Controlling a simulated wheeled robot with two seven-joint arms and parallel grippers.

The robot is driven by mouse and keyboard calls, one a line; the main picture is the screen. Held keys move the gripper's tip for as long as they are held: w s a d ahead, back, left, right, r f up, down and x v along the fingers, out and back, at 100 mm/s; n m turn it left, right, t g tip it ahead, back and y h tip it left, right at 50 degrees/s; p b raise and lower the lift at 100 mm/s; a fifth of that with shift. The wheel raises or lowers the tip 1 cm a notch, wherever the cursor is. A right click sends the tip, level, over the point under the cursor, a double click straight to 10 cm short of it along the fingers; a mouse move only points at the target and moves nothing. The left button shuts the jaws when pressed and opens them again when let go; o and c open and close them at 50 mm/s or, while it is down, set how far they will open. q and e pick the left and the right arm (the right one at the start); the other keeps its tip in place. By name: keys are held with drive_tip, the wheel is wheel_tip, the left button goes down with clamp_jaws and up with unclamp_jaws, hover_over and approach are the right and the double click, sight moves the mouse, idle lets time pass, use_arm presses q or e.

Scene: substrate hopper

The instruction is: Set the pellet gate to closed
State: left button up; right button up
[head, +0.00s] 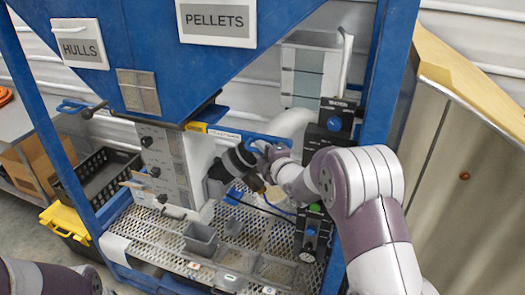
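The hopper's PELLETS side carries a white label plate (217,20). Below the hopper, a blue gate bar (262,137) with a yellow end piece (196,127) and a small pale label runs to the right, seemingly the pellet gate. My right gripper (228,168) is just below this bar, in front of the white chute box. Its dark parts face left; its fingertips are partly hidden and I cannot tell whether it touches the bar. Whether it is open or shut does not show clearly. My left arm shows only at the lower left; its gripper is out of view.
A HULLS label (80,45) and another blue handle (72,107) are at left. A small grey cup (201,238) stands on the mesh deck (150,243). Black controls with blue knobs (334,124) and blue frame posts stand near my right arm. A black crate (100,178) is at left.

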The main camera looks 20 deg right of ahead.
clamp_jaws()
drive_tip(key=shift+w+a+f+b, duration=0.1)
drive_tip(key=shift+f+b, duration=0.05)
drive_tip(key=shift+b, duration=0.2)
drive_tip(key=a+b, duration=0.1)
drive_tip(key=w+a+b, duration=0.1)
drive_tip(key=b, duration=0.1)
drive_tip(key=shift+w+a+f, duration=0.15)
drive_tip(key=shift+w+f, duration=0.05)
drive_tip(key=shift+f, duration=0.15)
drive_tip(key=w+a+b, duration=0.1)
drive_tip(key=w+a+r+b, duration=0.1)
drive_tip(key=a, duration=0.1)
drive_tip(key=shift+w+a+b, duration=0.15)
drive_tip(key=shift+w+b, duration=0.05)
drive_tip(key=shift+b, duration=0.15)
drive_tip(key=shift+o, duration=1.6)
unclamp_jaws()
drive_tip(key=shift+o, duration=0.9)
drive_tip(key=shift+a, duration=0.25)
